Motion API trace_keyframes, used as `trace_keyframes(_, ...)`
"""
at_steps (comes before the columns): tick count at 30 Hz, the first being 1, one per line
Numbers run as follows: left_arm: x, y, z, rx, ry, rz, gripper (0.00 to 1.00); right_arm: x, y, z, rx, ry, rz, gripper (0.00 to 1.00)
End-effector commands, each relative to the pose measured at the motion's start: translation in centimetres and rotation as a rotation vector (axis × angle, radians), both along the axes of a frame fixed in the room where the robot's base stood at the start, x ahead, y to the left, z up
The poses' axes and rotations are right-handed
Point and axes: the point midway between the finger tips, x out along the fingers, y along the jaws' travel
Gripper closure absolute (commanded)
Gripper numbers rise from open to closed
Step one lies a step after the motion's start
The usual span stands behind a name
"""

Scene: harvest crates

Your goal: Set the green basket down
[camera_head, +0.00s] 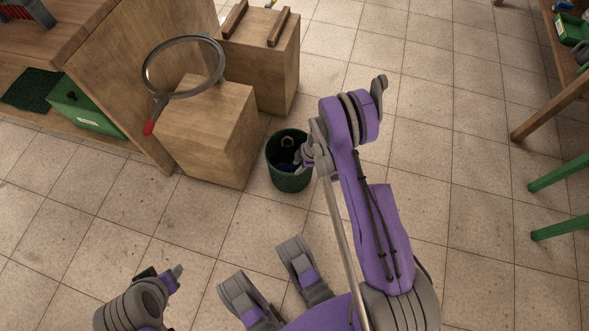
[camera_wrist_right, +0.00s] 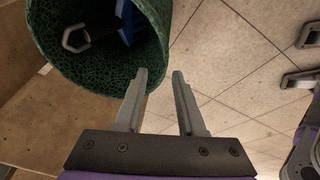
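The green basket (camera_head: 288,176) appears upright on the tiled floor beside the wooden boxes. A grey wrench-like tool and something blue lie inside it. In the right wrist view the basket (camera_wrist_right: 100,50) fills the upper left, with its mouth facing the camera. My right gripper (camera_head: 303,158) is at the basket's right rim. Its two fingers (camera_wrist_right: 160,75) are apart with a visible gap. The left one overlaps the basket's edge in the picture; I cannot tell whether it touches. My left gripper (camera_head: 163,275) is low at the left, away from the basket; its fingers are unclear.
A wooden box (camera_head: 205,135) carrying a round grey frame with a red handle stands left of the basket. Another wooden box (camera_head: 262,70) stands behind. A shelf unit with a green box (camera_head: 88,108) is at left. Green legs (camera_head: 560,174) show at right. Floor in front is clear.

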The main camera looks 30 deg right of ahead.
Motion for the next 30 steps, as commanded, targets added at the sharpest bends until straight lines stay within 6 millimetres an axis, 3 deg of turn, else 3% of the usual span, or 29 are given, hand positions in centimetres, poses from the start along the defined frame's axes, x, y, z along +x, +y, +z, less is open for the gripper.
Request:
trace_keyframes(3,-0.1,0.0,0.7,0.000,-0.001,0.000,0.50,-0.6,-0.6,2.6,0.000,0.000,-0.003,0.61)
trace_keyframes(14,-0.2,0.0,1.3,0.000,-0.002,0.000,0.50,-1.0,-0.7,6.9,-0.001,0.007,-0.029,0.61)
trace_keyframes(17,-0.2,0.0,1.3,0.000,-0.002,0.000,0.50,-0.8,0.4,10.0,-0.003,0.021,-0.096,0.61)
trace_keyframes(23,-0.2,0.0,1.3,0.000,-0.002,0.000,0.50,-1.8,3.8,18.5,-0.005,0.045,-0.305,0.61)
trace_keyframes(30,-0.2,0.0,1.3,0.000,-0.002,0.000,0.50,-6.0,7.5,27.0,0.007,0.048,-0.564,0.61)
